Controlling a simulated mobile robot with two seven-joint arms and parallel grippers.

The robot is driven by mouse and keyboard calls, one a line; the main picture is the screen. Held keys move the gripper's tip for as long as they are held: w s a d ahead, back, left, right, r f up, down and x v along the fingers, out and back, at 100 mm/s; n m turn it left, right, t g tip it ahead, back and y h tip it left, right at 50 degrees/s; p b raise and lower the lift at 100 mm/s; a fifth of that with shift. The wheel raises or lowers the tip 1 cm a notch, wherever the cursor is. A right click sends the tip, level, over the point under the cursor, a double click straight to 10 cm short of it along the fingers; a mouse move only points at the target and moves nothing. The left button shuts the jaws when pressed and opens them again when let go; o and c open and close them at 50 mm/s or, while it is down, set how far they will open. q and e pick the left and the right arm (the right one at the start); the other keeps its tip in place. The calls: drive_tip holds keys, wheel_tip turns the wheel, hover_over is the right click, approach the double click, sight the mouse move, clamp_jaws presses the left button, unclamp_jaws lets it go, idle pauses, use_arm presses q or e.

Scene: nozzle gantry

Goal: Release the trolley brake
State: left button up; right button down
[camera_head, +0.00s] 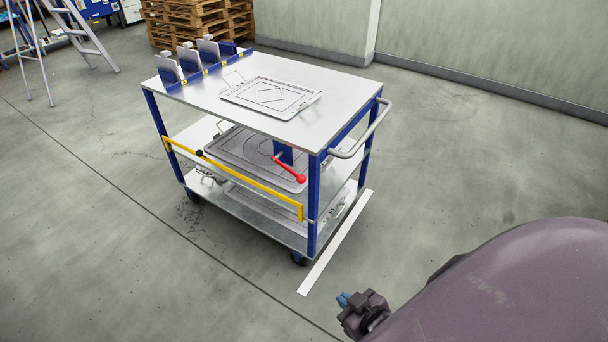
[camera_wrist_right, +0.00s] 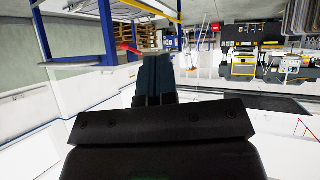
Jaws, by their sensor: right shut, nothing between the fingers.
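The trolley (camera_head: 272,118) has blue posts, grey shelves and a curved grey push handle (camera_head: 362,140). A red lever with a round red knob (camera_head: 299,178) sits by a blue plate (camera_head: 283,152) near the handle end; I take it for the brake lever. In the right wrist view the red lever (camera_wrist_right: 130,49) shows just beyond my fingers. My right gripper (camera_head: 343,298) is shut and empty, in front of the trolley's near corner, apart from the lever. Its blue fingers fill the middle of the right wrist view (camera_wrist_right: 153,75). My left gripper is out of view.
A yellow bar (camera_head: 235,178) runs along the trolley's long side. Trays (camera_head: 271,96) lie on its shelves. A white strip (camera_head: 335,243) marks the floor by the handle end. Wooden pallets (camera_head: 200,22) and a stepladder (camera_head: 80,30) stand behind. The floor at right is clear.

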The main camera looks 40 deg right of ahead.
drive_tip(key=w+a+r+m+y+b, duration=0.1)
drive_tip(key=w+r+m+y+b, duration=0.2)
drive_tip(key=w+m, duration=0.65)
drive_tip(key=w+a+r+m+g+y+b, duration=0.1)
drive_tip(key=w+a+r+m+y, duration=0.25)
drive_tip(key=m, duration=1.05)
drive_tip(key=w+d+r+m+y+b, duration=0.1)
drive_tip(key=w+r+m+y+b, duration=0.15)
drive_tip(key=w+m+y, duration=0.7)
use_arm(q)
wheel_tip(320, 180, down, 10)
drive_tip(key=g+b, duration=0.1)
drive_tip(key=b, duration=0.3)
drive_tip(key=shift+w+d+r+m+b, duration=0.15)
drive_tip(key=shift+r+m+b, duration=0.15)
drive_tip(key=shift+b, duration=0.1)
use_arm(e)
drive_tip(key=w+d+r+n+g+h, duration=0.1)
drive_tip(key=w+d+n+g+h, duration=0.1)
drive_tip(key=w+d+n+h, duration=0.3)
drive_tip(key=w+d+r+n+g+h, duration=0.1)
drive_tip(key=w+d+n+h, duration=0.3)
drive_tip(key=d+n+h, duration=0.6)
drive_tip(key=d+r+n, duration=0.1)
drive_tip(key=d+n, duration=0.2)
drive_tip(key=d, duration=0.2)
drive_tip(key=shift+w+g+h, duration=0.4)
